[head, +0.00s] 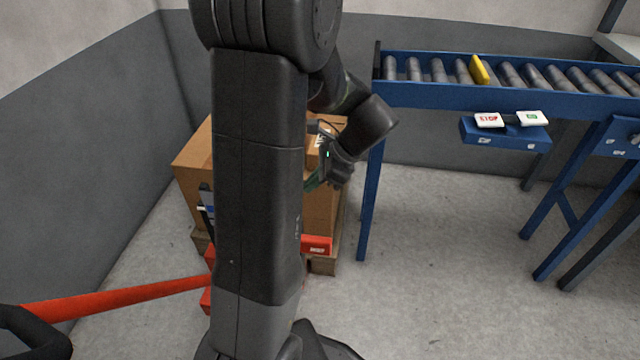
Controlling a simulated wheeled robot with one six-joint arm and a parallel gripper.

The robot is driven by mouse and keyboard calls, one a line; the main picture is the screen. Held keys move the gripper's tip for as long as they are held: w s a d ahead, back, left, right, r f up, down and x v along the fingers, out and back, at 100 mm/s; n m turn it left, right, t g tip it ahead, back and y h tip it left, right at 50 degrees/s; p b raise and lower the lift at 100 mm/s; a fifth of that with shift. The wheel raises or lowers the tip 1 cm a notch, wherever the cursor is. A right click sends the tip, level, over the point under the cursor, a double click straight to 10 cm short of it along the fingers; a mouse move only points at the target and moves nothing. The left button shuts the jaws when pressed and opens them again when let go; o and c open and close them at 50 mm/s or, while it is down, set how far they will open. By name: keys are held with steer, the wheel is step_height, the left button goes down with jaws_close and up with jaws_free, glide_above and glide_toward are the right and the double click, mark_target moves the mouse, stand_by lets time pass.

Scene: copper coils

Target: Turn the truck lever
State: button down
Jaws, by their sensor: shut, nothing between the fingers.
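The red pallet truck shows its long red bar (130,294) at the lower left, running from a black loop handle (36,332) at the left corner to behind my arm. A red fork end (317,245) shows right of my arm at the pallet. I cannot make out a separate lever; it may be part of the handle or hidden behind my arm. My gripper (316,181) is right of my arm, in front of the cardboard box and well apart from the handle. It is shut and empty, pointing down and left, with its fingertips partly hidden.
A large cardboard box (196,160) stands on a wooden pallet (322,265) behind my arm. A blue roller conveyor (430,97) with a yellow piece (480,70) and a stop-button box (505,133) stands at the right. Grey walls close the left and back. The floor at front right is clear.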

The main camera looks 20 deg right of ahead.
steer(key=shift+r, duration=0.1)
steer(key=shift+w+a+r+p, duration=0.1)
steer(key=shift+w+a+p, duration=0.1)
steer(key=shift+a+p, duration=0.3)
steer(key=shift+w+a+r+p, duration=0.1)
steer(key=shift+w+a+p, duration=0.05)
steer(key=shift+p, duration=0.5)
